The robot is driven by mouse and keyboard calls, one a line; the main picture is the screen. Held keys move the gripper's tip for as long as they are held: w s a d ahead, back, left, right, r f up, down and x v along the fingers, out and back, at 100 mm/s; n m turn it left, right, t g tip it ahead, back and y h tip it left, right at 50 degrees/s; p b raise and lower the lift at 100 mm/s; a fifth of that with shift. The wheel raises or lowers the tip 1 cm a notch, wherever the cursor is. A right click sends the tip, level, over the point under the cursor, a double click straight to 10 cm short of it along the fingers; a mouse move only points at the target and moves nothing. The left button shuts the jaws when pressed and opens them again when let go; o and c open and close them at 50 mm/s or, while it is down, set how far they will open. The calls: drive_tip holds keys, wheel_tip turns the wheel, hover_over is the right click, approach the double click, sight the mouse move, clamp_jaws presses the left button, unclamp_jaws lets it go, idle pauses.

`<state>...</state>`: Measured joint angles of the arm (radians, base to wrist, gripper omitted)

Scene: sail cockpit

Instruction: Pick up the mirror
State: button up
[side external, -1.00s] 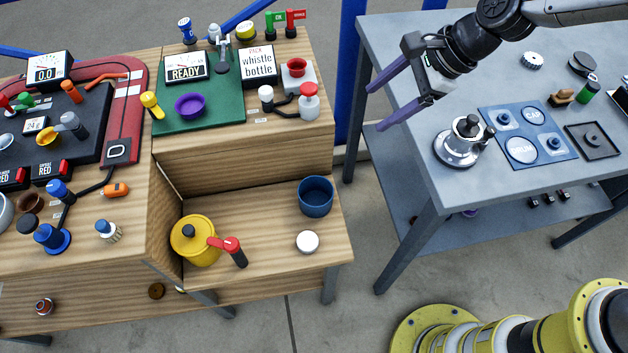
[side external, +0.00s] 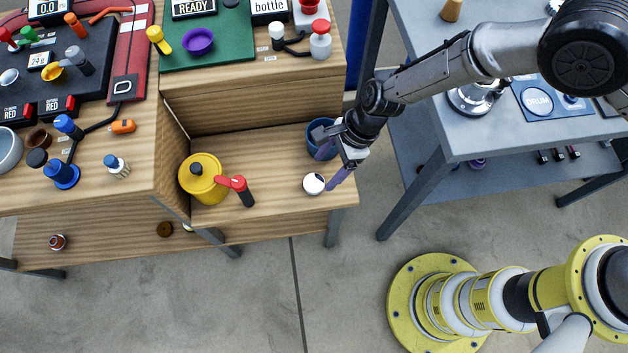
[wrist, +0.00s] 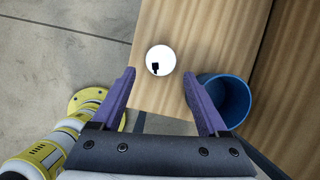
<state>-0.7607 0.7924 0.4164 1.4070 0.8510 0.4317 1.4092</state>
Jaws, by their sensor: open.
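A small round white disc, which I take for the mirror (side external: 313,184), lies flat on the low wooden shelf near its front right. In the wrist view the mirror (wrist: 160,60) is bright white with a small dark mark, just ahead of and between the fingertips. My gripper (side external: 332,168) has purple fingers spread apart and hangs beside the mirror, near the blue cup. In the wrist view my gripper (wrist: 158,80) is open with nothing between its fingers. I cannot tell its exact height above the shelf.
A blue cup (wrist: 232,100) stands close by my right finger in the wrist view. The shelf (side external: 270,160) has bare wood between. A grey table (side external: 440,135) stands to the right.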

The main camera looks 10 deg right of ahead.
sight(315, 182)
drive_tip(key=shift+x, duration=2.85)
drive_tip(key=shift+w, duration=0.1)
drive_tip(key=c, duration=1)
drive_tip(key=shift+c, duration=0.8)
drive_tip(key=shift+r, duration=0.15)
